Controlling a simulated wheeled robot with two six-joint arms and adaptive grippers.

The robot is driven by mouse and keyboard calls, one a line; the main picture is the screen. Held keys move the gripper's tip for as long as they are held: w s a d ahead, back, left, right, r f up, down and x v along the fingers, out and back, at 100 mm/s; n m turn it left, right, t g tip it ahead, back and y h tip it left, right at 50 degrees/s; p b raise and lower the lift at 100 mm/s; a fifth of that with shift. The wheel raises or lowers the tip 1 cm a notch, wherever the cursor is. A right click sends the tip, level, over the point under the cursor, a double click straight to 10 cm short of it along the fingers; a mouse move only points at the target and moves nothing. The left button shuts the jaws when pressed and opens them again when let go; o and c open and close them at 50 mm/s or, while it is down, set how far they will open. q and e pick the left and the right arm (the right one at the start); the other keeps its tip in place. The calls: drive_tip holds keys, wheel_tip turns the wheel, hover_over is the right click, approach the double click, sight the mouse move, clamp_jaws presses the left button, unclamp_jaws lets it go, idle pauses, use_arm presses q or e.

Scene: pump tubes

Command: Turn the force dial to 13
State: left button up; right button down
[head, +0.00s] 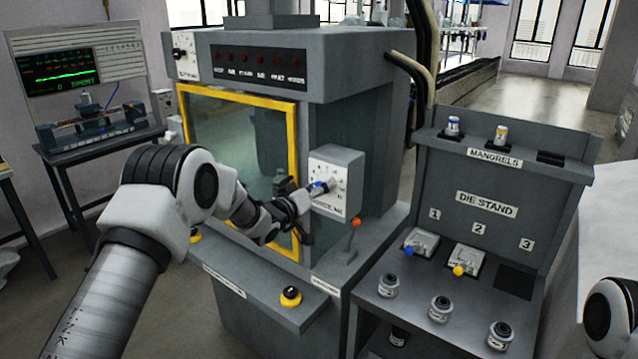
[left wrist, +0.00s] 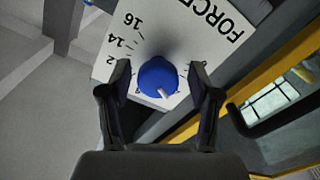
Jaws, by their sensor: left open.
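The force dial is a blue knob (left wrist: 158,74) on a white plate (left wrist: 185,32). In the left wrist view the plate reads FORCE upside down, with 16, 14 and a partly hidden number along its left side. A white pointer mark is at the knob's lower right in that view. In the head view the dial's box (head: 337,178) stands on the machine's right front, its knob partly hidden by my gripper. My left gripper (head: 303,203) is at the dial, its open fingers (left wrist: 160,80) on either side of the knob. Whether they touch it is unclear.
A yellow-framed window (head: 294,130) is left of the dial. A red-tipped lever (head: 355,224) stands just below the box. The die stand (head: 487,204) with dies and mandrels is to the right. My right arm shows only at the right edge.

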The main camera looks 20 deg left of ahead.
use_arm(q)
drive_tip(key=shift+s+d+r, duration=0.1)
drive_tip(key=shift+s+d, duration=0.05)
drive_tip(key=c, duration=1.1)
drive_tip(key=shift+c, duration=0.2)
